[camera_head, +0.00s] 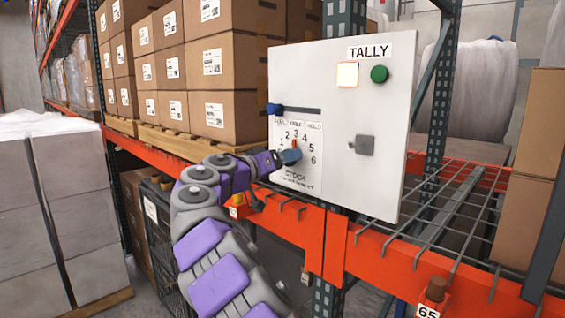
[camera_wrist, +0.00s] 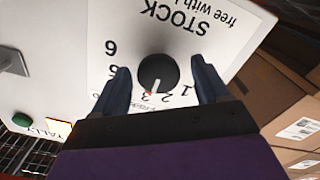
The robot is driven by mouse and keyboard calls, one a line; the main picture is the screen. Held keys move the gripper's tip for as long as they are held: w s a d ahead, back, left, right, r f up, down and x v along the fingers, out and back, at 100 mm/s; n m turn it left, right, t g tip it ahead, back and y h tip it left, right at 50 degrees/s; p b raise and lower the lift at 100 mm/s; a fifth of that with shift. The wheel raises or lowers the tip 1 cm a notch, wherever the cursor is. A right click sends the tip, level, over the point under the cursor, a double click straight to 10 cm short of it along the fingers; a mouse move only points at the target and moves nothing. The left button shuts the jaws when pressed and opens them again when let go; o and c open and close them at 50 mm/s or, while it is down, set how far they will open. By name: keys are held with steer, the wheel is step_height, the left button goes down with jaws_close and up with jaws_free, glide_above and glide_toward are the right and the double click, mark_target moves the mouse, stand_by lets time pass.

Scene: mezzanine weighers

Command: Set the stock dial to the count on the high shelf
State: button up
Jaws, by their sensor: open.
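The STOCK dial is a round black knob (camera_wrist: 158,73) on a white panel (camera_head: 350,80), with numbers 1 to 6 around it. In the wrist view, which is upside down, its red pointer mark points at about 3. My gripper (camera_head: 291,156) is at the dial in the head view. In the wrist view my gripper (camera_wrist: 163,85) is open, with one dark finger on each side of the knob; I cannot tell whether they touch it. Which shelf is the high shelf, and its count, I cannot tell from these views.
The panel also carries a TALLY label, a pale square (camera_head: 347,75), a green button (camera_head: 379,74), a blue slider handle (camera_head: 274,108) and a grey lever (camera_head: 363,145). Stacked cartons (camera_head: 170,70) stand behind at left. An orange rack beam (camera_head: 325,240) runs below the panel.

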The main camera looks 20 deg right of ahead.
steer(key=b+v, duration=0.2)
steer(key=v, duration=1.5)
steer(key=shift+a, duration=0.2)
steer(key=shift+d+f, duration=0.1)
steer(key=s+d+f+n+g+y+b, duration=0.1)
steer(key=s+d+f+g+y+b, duration=0.2)
steer(key=s+d+f+b, duration=0.55)
steer(key=s+d+f+n+g+y+b, duration=0.1)
steer(key=s+d+f+g+y, duration=0.35)
steer(key=s+f, duration=0.75)
steer(key=s+a+f+n+y+b, duration=0.2)
steer(key=s+a+f, duration=0.3)
steer(key=f, duration=0.6)
steer(key=s+a+f+n+y+b, duration=0.2)
steer(key=s+a+f+y+b, duration=0.1)
steer(key=s+f, duration=0.7)
steer(key=s+a+f+n+y+b, duration=0.2)
steer(key=s+a+f, duration=0.5)
steer(key=f, duration=0.5)
steer(key=shift+s+a+y+b, duration=0.3)
steer(key=shift+s+y+b, duration=0.35)
steer(key=shift+y, duration=0.6)
steer(key=shift+f+g, duration=0.15)
steer(key=shift+g, duration=0.1)
